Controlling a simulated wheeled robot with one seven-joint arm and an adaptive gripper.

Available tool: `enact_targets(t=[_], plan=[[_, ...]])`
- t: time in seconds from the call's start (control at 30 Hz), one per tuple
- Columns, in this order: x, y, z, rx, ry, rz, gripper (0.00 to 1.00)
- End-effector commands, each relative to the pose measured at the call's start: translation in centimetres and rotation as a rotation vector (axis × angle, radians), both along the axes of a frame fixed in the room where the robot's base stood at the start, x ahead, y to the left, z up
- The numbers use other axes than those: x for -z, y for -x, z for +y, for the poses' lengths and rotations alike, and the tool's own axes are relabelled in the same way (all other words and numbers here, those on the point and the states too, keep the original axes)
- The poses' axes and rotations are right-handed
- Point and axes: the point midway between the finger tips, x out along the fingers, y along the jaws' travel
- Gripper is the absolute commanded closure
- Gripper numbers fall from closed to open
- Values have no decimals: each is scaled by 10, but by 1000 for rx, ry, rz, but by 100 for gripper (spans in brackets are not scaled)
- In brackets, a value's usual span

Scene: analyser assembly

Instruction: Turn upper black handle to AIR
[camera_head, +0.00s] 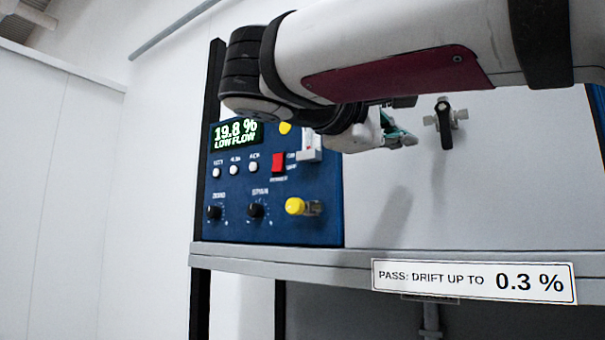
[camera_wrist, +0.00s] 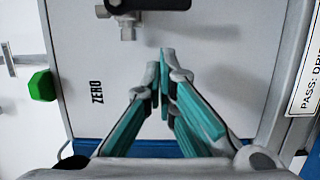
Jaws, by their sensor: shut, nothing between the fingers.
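A black lever handle (camera_head: 445,128) on a silver valve body stands on the pale panel, right of my gripper in the head view, and its bar is upright there. In the wrist view the same black handle (camera_wrist: 165,4) shows at the top edge, partly cut off, above a silver fitting (camera_wrist: 127,30). My gripper (camera_head: 412,140) has teal-padded fingers brought together and empty. In the wrist view my gripper (camera_wrist: 159,60) points toward the handle, with a gap between them.
A blue analyser (camera_head: 290,225) with knobs, a red switch and a yellow cap stands left, its display reading 19.8 % LOW FLOW. A green knob (camera_wrist: 42,85) is at left in the wrist view. A PASS drift label (camera_head: 475,281) is on the shelf edge. My arm hides the upper panel.

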Motion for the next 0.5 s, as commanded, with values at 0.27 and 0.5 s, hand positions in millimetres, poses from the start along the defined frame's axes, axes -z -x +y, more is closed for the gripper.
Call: enact_targets(t=[0.27,0.5], plan=[[0,14,-18,0,-1,0,100],[0,15,-19,0,-1,1,100]])
